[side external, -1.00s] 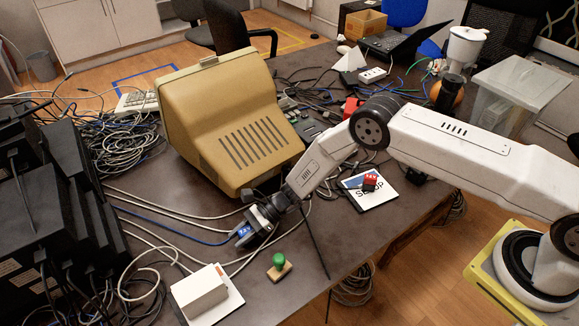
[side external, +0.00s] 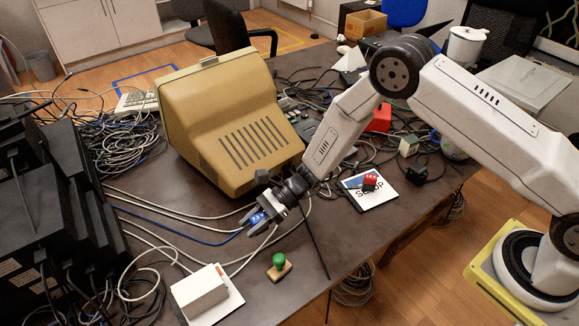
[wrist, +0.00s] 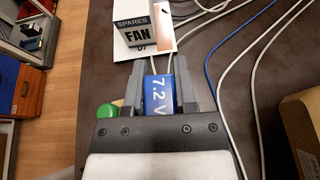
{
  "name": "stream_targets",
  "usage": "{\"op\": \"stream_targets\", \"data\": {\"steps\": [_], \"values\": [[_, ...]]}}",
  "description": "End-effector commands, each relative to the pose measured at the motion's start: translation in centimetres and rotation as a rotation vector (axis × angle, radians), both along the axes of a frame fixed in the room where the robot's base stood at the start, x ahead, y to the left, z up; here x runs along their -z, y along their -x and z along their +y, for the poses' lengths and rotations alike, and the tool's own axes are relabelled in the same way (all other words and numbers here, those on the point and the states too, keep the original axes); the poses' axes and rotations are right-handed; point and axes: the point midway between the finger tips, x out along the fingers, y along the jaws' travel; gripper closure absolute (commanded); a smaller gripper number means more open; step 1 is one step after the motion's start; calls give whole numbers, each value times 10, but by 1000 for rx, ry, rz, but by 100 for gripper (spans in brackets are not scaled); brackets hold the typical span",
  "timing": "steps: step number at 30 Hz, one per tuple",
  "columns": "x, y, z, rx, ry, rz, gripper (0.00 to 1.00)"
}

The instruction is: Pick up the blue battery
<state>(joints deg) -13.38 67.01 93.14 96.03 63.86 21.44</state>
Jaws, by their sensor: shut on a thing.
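The blue battery (side external: 257,218) is between the two fingers of my gripper (side external: 256,222) in the side view. The wrist view shows the battery (wrist: 158,98) with "7.2 V" in white on its face. One grey finger lies along each side of it, and my gripper (wrist: 161,72) is shut on it. In the side view the battery appears raised above the dark table (side external: 215,240), in front of the beige monitor (side external: 235,130). The fingers cover the battery's sides.
A green-handled stamp (side external: 279,266) stands close in front. A white box (side external: 202,291), labelled "SPARES FAN" in the wrist view (wrist: 138,37), sits on a white card at front left. Cables cross the table nearby.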

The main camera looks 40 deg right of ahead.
Motion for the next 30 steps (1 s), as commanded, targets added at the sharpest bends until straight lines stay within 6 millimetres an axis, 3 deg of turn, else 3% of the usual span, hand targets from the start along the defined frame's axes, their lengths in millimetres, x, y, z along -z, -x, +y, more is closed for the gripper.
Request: {"op": "stream_targets", "data": {"steps": [16, 30], "values": [[-35, 64, -32, 1, -1, 1, 100], [-44, 84, -41, 1, 0, 0, 100]]}}
